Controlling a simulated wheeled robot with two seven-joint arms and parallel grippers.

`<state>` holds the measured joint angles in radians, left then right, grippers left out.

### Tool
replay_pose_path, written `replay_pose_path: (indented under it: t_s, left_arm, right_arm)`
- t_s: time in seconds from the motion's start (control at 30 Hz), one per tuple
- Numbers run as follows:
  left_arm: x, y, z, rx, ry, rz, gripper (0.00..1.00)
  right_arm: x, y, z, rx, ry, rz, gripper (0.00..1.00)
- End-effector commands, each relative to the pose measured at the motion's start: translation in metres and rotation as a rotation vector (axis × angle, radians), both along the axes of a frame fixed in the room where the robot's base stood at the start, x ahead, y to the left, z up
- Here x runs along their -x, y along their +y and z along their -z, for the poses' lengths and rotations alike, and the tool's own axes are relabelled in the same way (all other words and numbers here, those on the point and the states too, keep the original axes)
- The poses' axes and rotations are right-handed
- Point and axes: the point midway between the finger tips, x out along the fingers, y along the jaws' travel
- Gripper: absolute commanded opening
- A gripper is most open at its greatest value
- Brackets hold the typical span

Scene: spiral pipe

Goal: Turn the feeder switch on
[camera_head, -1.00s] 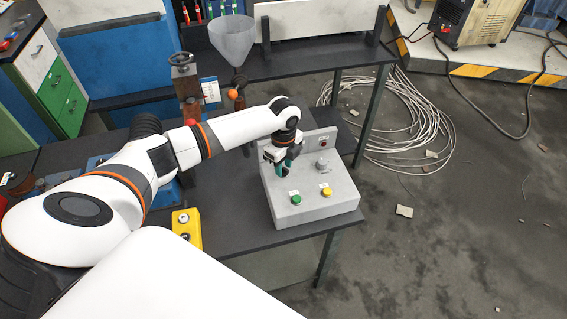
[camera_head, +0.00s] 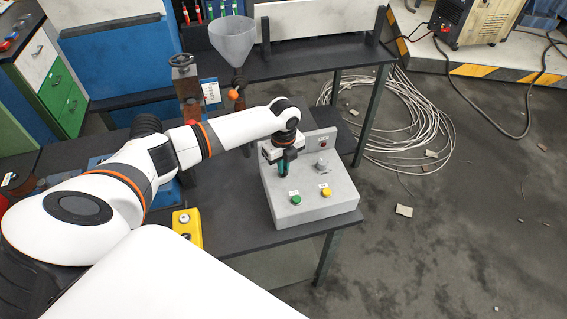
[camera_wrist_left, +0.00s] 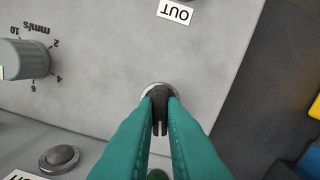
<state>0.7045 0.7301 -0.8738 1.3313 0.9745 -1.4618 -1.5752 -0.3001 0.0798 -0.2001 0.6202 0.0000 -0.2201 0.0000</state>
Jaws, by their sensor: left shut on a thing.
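The grey control box (camera_head: 335,205) stands on the dark table in the head view. Its black switch knob (camera_wrist_left: 160,108) shows in the wrist view, set in a round metallic collar. My left gripper (camera_head: 284,172) is over the left part of the box, with its teal fingers pointing down. In the wrist view the left gripper (camera_wrist_left: 160,103) is shut on the switch knob, one finger on each side. The knob is hidden by the fingers in the head view. My right gripper is not in view.
The box also carries a green button (camera_head: 296,199), a yellow button (camera_head: 327,191) and a speed dial (camera_wrist_left: 28,60) marked mm/s. A yellow button box (camera_head: 187,232) and a funnel (camera_head: 233,40) stand left of the box.

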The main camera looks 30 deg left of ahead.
Motion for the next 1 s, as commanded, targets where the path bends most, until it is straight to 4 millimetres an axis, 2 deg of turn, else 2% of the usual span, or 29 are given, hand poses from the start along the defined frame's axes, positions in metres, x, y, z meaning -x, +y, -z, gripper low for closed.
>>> replay_pose_path:
  t_s: [0.6, 1.0]
  left_arm:
    - [-0.0005, -0.0003, -0.0006, 0.002, -0.001, 0.578, 0.00]
    - [-0.0005, 0.0000, -0.0007, 0.001, -0.001, 0.838, 0.00]
  right_arm:
    - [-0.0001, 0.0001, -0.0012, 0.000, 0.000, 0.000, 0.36]
    - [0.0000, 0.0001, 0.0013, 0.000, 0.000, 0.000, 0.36]
